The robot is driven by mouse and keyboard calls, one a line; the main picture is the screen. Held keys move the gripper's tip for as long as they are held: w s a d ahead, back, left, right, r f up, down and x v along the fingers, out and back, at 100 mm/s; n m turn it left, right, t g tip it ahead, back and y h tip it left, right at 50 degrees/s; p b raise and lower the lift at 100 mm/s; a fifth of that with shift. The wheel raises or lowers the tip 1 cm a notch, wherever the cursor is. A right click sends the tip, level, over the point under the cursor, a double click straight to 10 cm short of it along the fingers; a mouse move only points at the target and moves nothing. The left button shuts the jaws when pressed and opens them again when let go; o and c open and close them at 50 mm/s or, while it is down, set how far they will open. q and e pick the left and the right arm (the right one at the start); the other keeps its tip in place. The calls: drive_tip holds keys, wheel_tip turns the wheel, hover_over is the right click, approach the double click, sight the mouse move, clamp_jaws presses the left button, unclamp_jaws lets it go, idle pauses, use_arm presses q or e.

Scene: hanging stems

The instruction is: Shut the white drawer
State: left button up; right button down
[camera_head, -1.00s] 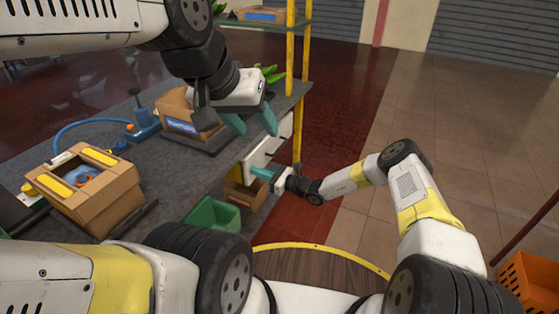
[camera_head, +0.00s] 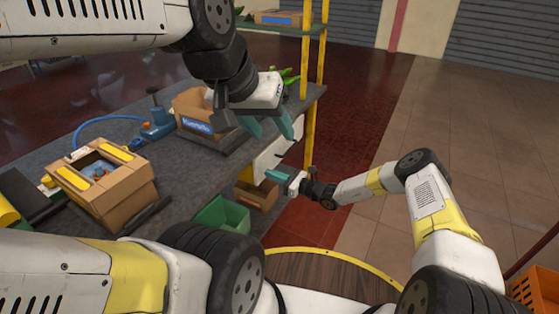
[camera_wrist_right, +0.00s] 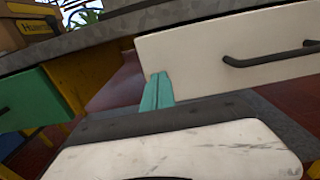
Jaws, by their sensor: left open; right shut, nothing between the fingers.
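The white drawer (camera_head: 268,157) sits under the right end of the grey worktable. In the right wrist view its pale front (camera_wrist_right: 220,55) fills the upper right, with a dark bar handle (camera_wrist_right: 272,57). How far it stands out is hard to tell. My right gripper (camera_head: 276,175) is shut and empty, low by the drawer's near end. In the right wrist view its teal fingertips (camera_wrist_right: 157,90) overlap the front's lower left corner; contact is unclear. My left gripper (camera_head: 268,126) is open and empty, above the table's right edge, and hides part of the drawer area.
The worktable (camera_head: 160,175) holds a cardboard box (camera_head: 195,103) and an open carton (camera_head: 115,190). A yellow post (camera_head: 309,130) stands beyond the drawer.

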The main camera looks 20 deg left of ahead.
drive_tip(key=v, duration=1.2)
drive_tip(key=s+d+r+n+g+h, duration=0.4)
drive_tip(key=r+n, duration=0.4)
drive_tip(key=r, duration=0.4)
drive_tip(key=s+d+r+n+g+h, duration=0.2)
drive_tip(key=s+d+r+n+h, duration=0.35)
drive_tip(key=r, duration=0.75)
drive_tip(key=s+d+r+n+t+h, duration=0.2)
drive_tip(key=s+d+r+n+t, duration=0.1)
drive_tip(key=s+d+r, duration=0.5)
drive_tip(key=s+d+r+n+t+h, duration=0.3)
drive_tip(key=s+d+r, duration=0.5)
drive_tip(key=s, duration=0.4)
drive_tip(key=shift+s+d+n+t+h, duration=0.3)
drive_tip(key=shift+d+n+t, duration=0.45)
drive_tip(key=shift+n, duration=0.3)
drive_tip(key=shift+r, duration=0.1)
